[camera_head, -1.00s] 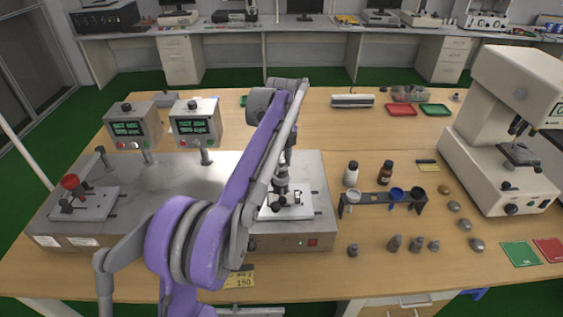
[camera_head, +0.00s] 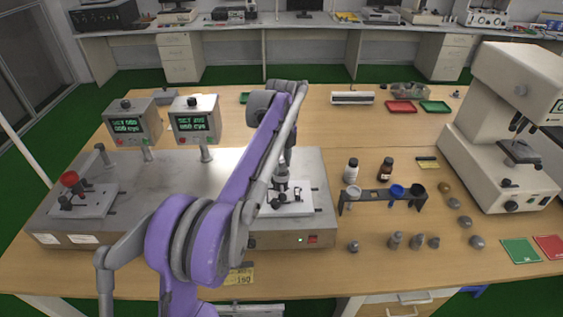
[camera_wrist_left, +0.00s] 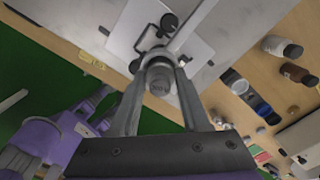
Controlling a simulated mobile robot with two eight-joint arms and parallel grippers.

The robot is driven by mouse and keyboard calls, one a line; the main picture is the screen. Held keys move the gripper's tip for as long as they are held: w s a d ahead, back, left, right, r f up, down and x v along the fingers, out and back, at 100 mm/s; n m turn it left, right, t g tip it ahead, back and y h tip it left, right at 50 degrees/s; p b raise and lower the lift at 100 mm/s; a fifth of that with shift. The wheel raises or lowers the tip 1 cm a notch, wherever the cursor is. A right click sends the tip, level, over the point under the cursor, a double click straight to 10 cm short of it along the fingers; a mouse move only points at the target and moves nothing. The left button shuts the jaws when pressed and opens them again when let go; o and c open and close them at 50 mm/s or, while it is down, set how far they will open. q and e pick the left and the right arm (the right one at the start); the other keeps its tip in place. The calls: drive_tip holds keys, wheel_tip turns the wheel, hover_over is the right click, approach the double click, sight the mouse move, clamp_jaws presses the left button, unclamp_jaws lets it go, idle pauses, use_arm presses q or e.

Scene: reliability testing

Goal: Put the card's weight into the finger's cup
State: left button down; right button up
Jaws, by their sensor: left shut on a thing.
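My left gripper (camera_wrist_left: 160,92) is shut on a small grey cylindrical weight (camera_wrist_left: 160,80), with faint marks on its top. In the head view the left gripper (camera_head: 281,178) is over the white plate (camera_head: 302,204) at the right end of the steel tester. The tester's finger, with dark fittings (camera_head: 277,202), is just under the weight. Its cup is largely hidden by the gripper and weight, so I cannot tell whether they touch. The yellow card (camera_head: 240,276) lies at the table's front edge, partly behind my arm; its number looks like 150 but is blurred. My right gripper is not in view.
Several grey weights (camera_head: 395,240) stand on the table right of the tester. Behind them is a dark rack (camera_head: 375,196) with cups, then two bottles (camera_head: 385,170). A microscope-like instrument (camera_head: 500,150) is at the right. Two display boxes (camera_head: 195,122) rise at the left.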

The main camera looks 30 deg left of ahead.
use_arm(q)
drive_tip(key=shift+c, duration=1.5)
unclamp_jaws()
drive_tip(key=shift+o, duration=0.3)
drive_tip(key=shift+o, duration=1.2)
drive_tip(key=shift+r, duration=0.1)
drive_tip(key=shift+r+p, duration=1.65)
drive_tip(key=shift+r, duration=1.85)
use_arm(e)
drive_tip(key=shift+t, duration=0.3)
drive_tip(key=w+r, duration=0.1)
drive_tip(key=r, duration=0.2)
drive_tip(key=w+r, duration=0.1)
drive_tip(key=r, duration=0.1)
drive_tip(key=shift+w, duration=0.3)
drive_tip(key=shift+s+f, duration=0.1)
